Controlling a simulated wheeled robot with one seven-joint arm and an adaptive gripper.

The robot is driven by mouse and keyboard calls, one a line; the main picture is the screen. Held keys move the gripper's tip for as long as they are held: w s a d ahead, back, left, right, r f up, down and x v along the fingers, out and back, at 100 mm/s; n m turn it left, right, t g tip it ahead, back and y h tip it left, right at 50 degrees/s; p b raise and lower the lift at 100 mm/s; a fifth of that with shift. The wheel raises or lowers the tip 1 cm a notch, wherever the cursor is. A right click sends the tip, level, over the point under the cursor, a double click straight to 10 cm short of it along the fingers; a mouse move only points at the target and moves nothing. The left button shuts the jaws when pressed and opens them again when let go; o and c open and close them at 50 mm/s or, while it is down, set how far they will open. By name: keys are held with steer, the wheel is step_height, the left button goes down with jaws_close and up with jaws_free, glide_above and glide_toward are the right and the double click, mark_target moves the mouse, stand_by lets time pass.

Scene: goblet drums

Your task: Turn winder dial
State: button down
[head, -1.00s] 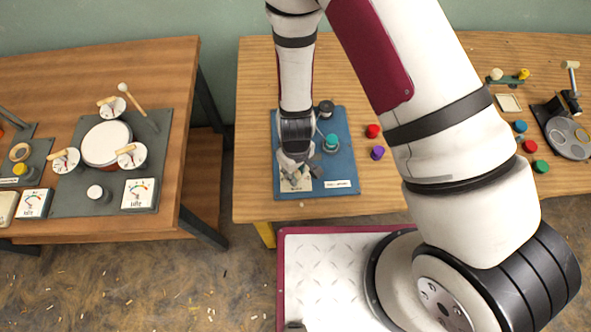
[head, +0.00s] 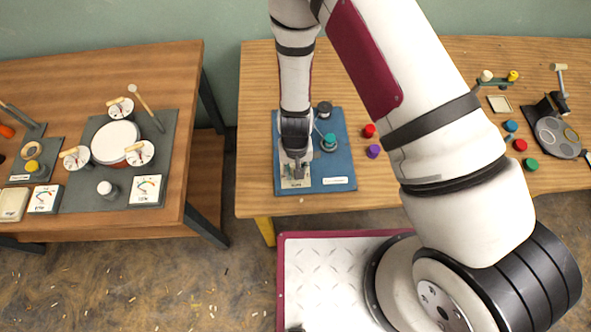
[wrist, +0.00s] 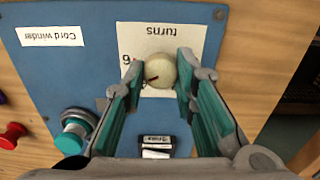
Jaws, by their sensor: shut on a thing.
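The winder dial (wrist: 160,69) is a round cream knob with a dark red pointer mark toward its left side in the wrist view. It sits on a white label reading "turns" on the blue cord winder board (wrist: 85,75). My gripper (head: 294,183) points down over the board's front left part. Its two green-padded fingers are on either side of the dial and shut on it. In the head view the gripper hides the dial. The label's scale is mostly hidden; one "6" shows beside the left finger.
A teal knob (head: 329,140) and a black spool (head: 324,109) stand on the board near the gripper. A small dark block with a white label (wrist: 156,145) lies between the fingers. Red (head: 369,131) and purple (head: 373,151) pieces sit right of the board.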

steer(key=shift+m+p, duration=0.55)
steer(key=shift+m, duration=1.75)
steer(key=c, duration=1.3)
jaws_free()
steer(key=shift+r, duration=0.1)
step_height(320, 180, up, 12)
